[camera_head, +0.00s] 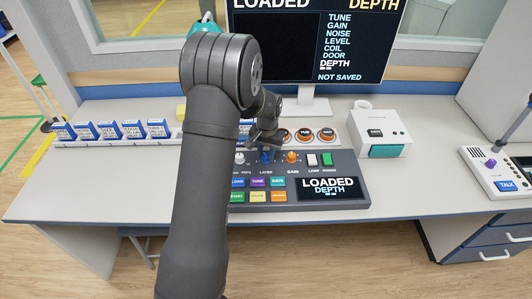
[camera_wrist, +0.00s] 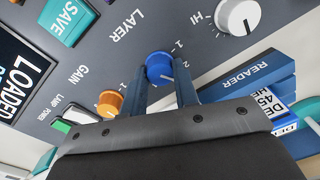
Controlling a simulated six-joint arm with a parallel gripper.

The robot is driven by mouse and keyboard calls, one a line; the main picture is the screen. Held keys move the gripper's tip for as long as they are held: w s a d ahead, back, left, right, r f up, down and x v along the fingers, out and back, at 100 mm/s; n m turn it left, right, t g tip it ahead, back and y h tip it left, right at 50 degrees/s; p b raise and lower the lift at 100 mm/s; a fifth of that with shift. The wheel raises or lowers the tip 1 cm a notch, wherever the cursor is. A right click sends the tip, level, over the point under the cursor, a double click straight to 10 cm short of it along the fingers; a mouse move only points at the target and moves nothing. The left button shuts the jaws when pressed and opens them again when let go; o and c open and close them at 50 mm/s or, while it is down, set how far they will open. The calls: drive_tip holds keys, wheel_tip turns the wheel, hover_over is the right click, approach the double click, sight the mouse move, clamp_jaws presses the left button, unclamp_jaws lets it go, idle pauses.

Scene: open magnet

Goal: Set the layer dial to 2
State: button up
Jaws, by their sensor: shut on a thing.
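The layer dial (camera_wrist: 160,66) is a blue round knob on the grey console, below the word LAYER in the wrist view. Small figures 1 and 2 stand at its right side there. A pale pointer mark shows on the dial, towards my gripper; I cannot tell which figure it is set to. My gripper (camera_wrist: 163,88) has its two fingers on either side of the dial, shut on it. In the head view my gripper (camera_head: 265,142) is over the console, and the blue dial (camera_head: 265,157) shows just under it.
An orange gain knob (camera_head: 292,157) and a white knob (camera_head: 240,158) flank the dial closely. The console screen (camera_head: 328,188) reads LOADED DEPTH. Coloured buttons lie in front. The monitor (camera_head: 330,40) reads NOT SAVED. Blue cartridges (camera_head: 110,130) stand at the left, and a white box (camera_head: 380,133) at the right.

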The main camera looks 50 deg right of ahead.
sight(268, 155)
drive_tip(key=shift+n, duration=1.7)
drive_tip(key=o, duration=1)
wheel_tip(268, 155, up, 18)
drive_tip(key=shift+s+d+f, duration=0.2)
drive_tip(key=shift+s+d, duration=0.05)
drive_tip(key=shift+f, duration=0.1)
drive_tip(key=f, duration=1.7)
drive_tip(key=shift+w+a+f, duration=0.2)
drive_tip(key=shift+w+a, duration=0.05)
